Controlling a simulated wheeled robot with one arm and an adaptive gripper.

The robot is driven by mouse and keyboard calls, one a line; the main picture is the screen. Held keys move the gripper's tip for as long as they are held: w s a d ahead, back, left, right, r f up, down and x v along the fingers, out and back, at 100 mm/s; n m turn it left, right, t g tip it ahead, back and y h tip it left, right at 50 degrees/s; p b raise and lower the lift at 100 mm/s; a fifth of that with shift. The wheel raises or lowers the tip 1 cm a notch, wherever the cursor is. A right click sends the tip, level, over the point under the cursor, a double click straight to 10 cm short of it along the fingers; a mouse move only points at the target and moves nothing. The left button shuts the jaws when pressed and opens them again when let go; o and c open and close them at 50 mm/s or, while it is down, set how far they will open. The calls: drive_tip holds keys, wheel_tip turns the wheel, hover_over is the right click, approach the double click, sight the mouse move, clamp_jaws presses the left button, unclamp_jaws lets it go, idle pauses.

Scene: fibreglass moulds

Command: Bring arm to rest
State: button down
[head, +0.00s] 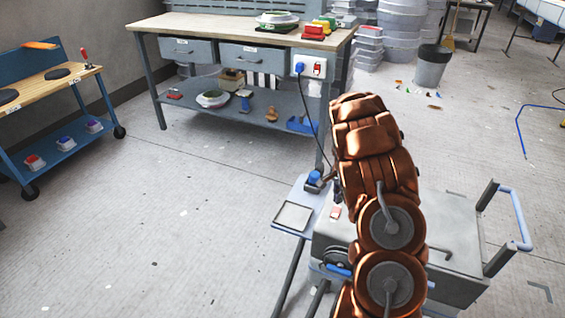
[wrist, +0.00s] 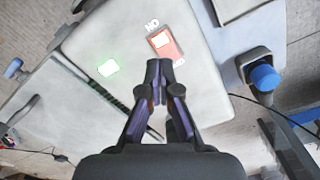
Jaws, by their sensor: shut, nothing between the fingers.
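My gripper (wrist: 158,68) is shut and empty in the wrist view, its two dark fingertips together. It is over the pale top of a grey machine (wrist: 205,100), with the fingertips just beside a red and white switch (wrist: 167,42) in the picture. I cannot tell whether they touch it. The gripper is mostly hidden there.
A side shelf with a pale tray (head: 295,216) juts from the machine's left. A workbench (head: 200,26) stands behind and a blue trolley (head: 60,140) at far left. The floor between (head: 150,220) is mostly clear.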

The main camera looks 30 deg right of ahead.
drive_tip(key=s+a+r+n+g, duration=0.1)
drive_tip(key=s+a+r+n, duration=0.35)
drive_tip(key=a+r, duration=0.55)
drive_tip(key=s+a+r+n, duration=0.3)
drive_tip(key=s+a+r, duration=0.3)
drive_tip(key=a, duration=0.6)
drive_tip(key=s+a+r+n+g, duration=0.1)
drive_tip(key=s+a+r+n, duration=0.3)
drive_tip(key=s+a, duration=0.5)
drive_tip(key=s+a+r+n+g, duration=0.1)
drive_tip(key=s+a+n, duration=0.55)
drive_tip(key=s, duration=0.45)
wheel_tip(320, 180, up, 20)
drive_tip(key=m+t+p, duration=0.1)
drive_tip(key=p, duration=1.7)
drive_tip(key=shift+w+p, duration=0.2)
drive_tip(key=shift+p, duration=0.1)
